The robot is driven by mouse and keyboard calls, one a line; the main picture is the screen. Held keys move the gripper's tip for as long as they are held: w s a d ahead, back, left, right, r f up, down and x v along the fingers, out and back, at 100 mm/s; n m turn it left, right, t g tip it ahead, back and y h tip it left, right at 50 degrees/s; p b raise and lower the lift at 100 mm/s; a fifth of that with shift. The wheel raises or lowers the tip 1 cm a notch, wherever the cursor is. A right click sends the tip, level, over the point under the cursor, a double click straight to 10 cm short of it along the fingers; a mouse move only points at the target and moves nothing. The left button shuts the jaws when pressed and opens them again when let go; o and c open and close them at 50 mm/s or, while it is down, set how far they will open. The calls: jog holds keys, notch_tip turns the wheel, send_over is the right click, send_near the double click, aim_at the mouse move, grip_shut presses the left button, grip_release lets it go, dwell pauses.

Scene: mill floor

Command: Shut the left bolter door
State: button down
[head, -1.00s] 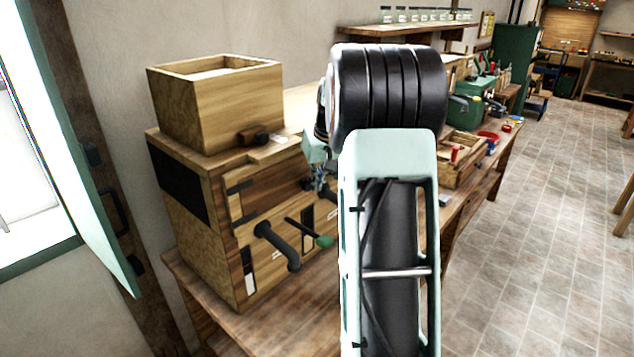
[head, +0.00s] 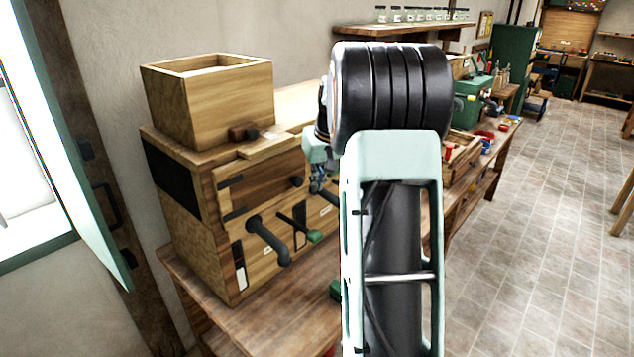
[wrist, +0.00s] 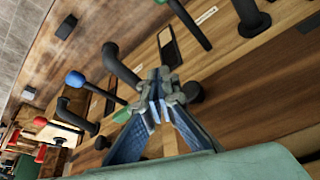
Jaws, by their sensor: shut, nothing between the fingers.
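The bolter is a wooden cabinet (head: 190,235) standing on the bench. Its left door (head: 262,183) is a dark brown panel with black hinges on its left and a dark knob (head: 297,181) near its right edge. The door looks flush or nearly flush with the front; a small gap cannot be ruled out. My gripper (head: 318,188) is just right of the knob, partly hidden by my arm. In the wrist view my gripper (wrist: 160,98) is shut and empty, close to the wooden front. A round black knob (wrist: 194,92) shows beside its fingertips.
A thick black crank (head: 268,240) and a green-tipped lever (head: 300,230) stick out below the door. An open wooden hopper (head: 225,105) sits on top. A blue-tipped lever (wrist: 76,78) shows farther along. A window shutter (head: 90,190) is at left; the tiled floor (head: 540,230) at right is clear.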

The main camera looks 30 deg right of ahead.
jog(key=d+v, duration=0.2)
jog(key=v, duration=0.8)
jog(key=shift+b, duration=0.45)
